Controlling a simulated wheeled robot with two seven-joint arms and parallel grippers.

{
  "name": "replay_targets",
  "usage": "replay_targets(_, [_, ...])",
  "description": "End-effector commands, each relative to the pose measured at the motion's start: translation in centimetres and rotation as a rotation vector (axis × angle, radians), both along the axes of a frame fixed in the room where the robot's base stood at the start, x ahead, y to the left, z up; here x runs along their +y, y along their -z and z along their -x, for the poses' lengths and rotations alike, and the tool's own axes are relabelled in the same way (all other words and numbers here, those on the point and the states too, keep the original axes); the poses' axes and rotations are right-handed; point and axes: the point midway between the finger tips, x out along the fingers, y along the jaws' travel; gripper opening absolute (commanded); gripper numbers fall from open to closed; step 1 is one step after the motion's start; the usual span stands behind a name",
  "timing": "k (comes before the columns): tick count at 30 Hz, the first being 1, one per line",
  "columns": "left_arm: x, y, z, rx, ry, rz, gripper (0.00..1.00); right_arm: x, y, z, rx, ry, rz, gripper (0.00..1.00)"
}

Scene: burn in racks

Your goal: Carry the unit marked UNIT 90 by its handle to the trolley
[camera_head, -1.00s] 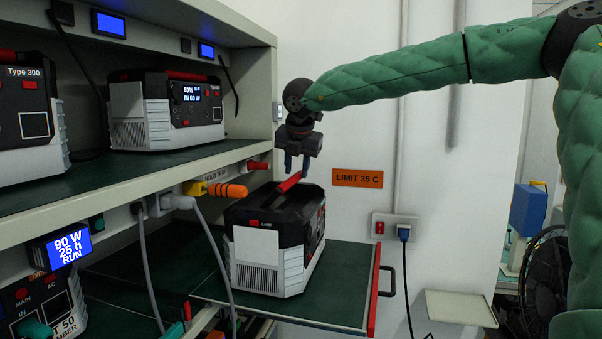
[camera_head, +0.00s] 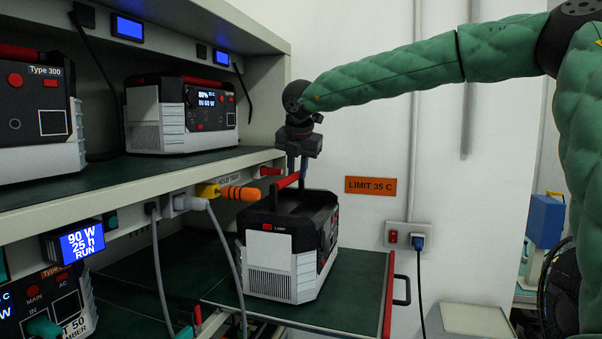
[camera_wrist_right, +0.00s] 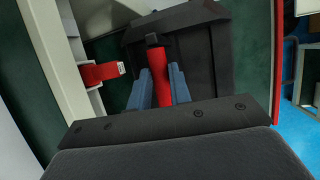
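A black and light-grey power unit (camera_head: 283,265) with a red top handle (camera_head: 287,182) stands upright on a green pull-out shelf. No UNIT 90 marking is readable on its visible faces. My right gripper (camera_head: 298,178) is down at this handle from above. In the right wrist view, its two blue fingers (camera_wrist_right: 160,90) lie on both sides of the red handle (camera_wrist_right: 161,75), with no clear gap, so it looks shut on it. The unit still appears to rest on the shelf. My left gripper and the trolley are not identifiable in view.
The pull-out shelf (camera_head: 352,299) has a red front edge and black handle. Other units (camera_head: 180,115) fill the rack. A wall socket (camera_head: 408,236) is right.

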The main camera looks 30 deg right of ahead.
Motion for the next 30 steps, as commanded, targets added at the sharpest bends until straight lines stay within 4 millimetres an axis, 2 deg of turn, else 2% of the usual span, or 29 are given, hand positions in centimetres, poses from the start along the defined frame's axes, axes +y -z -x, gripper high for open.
replay_targets(5, [0.0, -0.04, 0.0, 0.0, 0.0, 0.0, 0.0, 0.0, -0.03, -0.02, -0.001, 0.0, -0.001, 0.16])
replay_targets(6, [0.0, -0.04, 0.0, 0.0, 0.0, 0.0, 0.0, 0.0, -0.03, -0.02, -0.001, 0.0, -0.001, 0.28])
replay_targets(9, [0.0, -0.04, 0.0, 0.0, 0.0, 0.0, 0.0, 0.0, -0.02, -0.01, -0.001, 0.0, -0.001, 0.45])
replay_targets(15, [0.0, -0.04, 0.0, 0.0, 0.0, 0.0, 0.0, 0.0, -0.01, 0.0, 0.0, -0.001, -0.001, 0.45])
replay_targets(21, [0.0, -0.04, 0.0, 0.0, 0.0, 0.0, 0.0, 0.0, -0.01, 0.0, 0.001, 0.0, -0.001, 0.85])
replay_targets(24, [0.0, -0.04, 0.0, 0.0, 0.0, 0.0, 0.0, 0.01, -0.03, -0.01, -0.001, 0.0, -0.001, 1.0])
replay_targets(30, [0.0, -0.05, 0.0, 0.0, 0.0, 0.0, 0.0, 0.06, -0.17, -0.06, -0.004, -0.001, -0.001, 1.0])
